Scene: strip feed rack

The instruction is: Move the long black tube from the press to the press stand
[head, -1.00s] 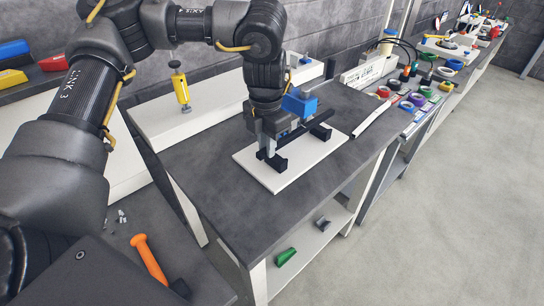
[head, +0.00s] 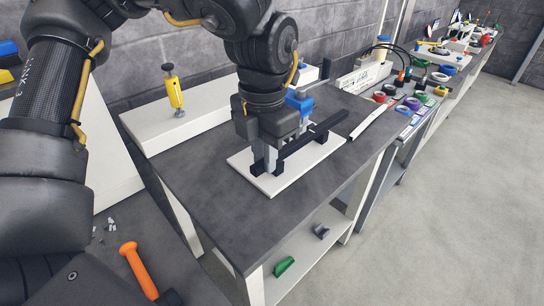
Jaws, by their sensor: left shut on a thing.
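My left gripper (head: 268,160) points down over a white plate (head: 300,172) on the dark table. It is shut on the long black tube (head: 325,127), near the tube's near-left end, though its body partly hides the grip. The tube slants up to the right, above or on two black supports (head: 279,168) on the plate. I cannot tell whether it rests in them. A blue part (head: 299,103) shows just behind the gripper. I cannot tell which thing is the press. My right gripper is not in view.
A yellow-handled tool (head: 174,92) stands on a white block (head: 190,125) at the back left. An orange-handled hammer (head: 138,268) lies at lower left. A green part (head: 284,265) lies on the lower shelf. The dark table (head: 225,215) is bare in front of the plate.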

